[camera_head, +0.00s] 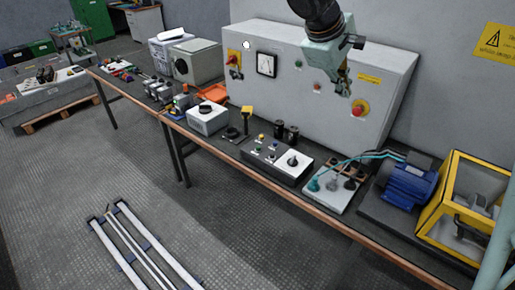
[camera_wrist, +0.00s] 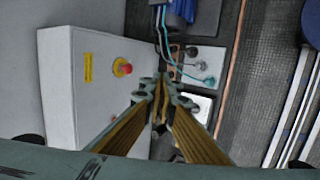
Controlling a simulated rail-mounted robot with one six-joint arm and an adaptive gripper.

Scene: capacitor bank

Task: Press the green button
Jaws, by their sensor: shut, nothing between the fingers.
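A grey cabinet (camera_head: 290,85) stands at the back of the bench. A small green button (camera_head: 298,64) shows on its front, left of a small red one (camera_head: 317,87).
A red emergency stop (camera_head: 359,108) with yellow surround sits on the cabinet near my gripper; it shows in the wrist view too (camera_wrist: 122,68). A terminal plate (camera_head: 338,186) with cables, a blue motor (camera_head: 408,183) and a yellow-framed cage (camera_head: 465,210) occupy the bench's right side.

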